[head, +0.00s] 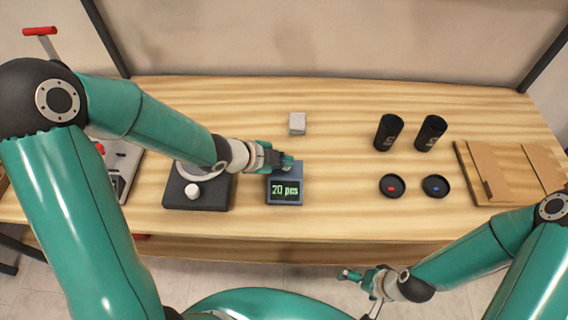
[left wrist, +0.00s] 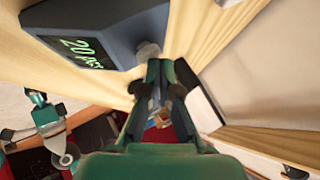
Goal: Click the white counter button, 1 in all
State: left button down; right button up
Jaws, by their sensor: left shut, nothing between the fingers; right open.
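The counter (head: 285,184) is a blue-grey box whose green display reads "20 pcs". It fills the upper left of the left wrist view (left wrist: 115,25). A pale stub (left wrist: 148,52), which looks like its button, sticks out beside the fingers in the left wrist view. I cannot tell whether the fingers touch it. In the head view my gripper hides this part. My left gripper (head: 287,162) is shut and empty over the counter's far edge; its fingers also show in the left wrist view (left wrist: 163,70). My right gripper (head: 352,275) is open and empty in front of the table.
A black base (head: 210,203) with a white knob (head: 192,191) stands left of the counter.

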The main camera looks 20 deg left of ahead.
pick_arm(q)
jog(key=shift+f, duration=0.25)
jog(key=shift+r, duration=0.1)
dwell(0.3)
jog(key=shift+r+p, duration=0.7)
jog(key=shift+r, duration=0.2)
notch_tip(320, 180, up, 5)
jog(key=p, duration=0.4)
jog(key=shift+p, duration=0.4)
dwell(0.3)
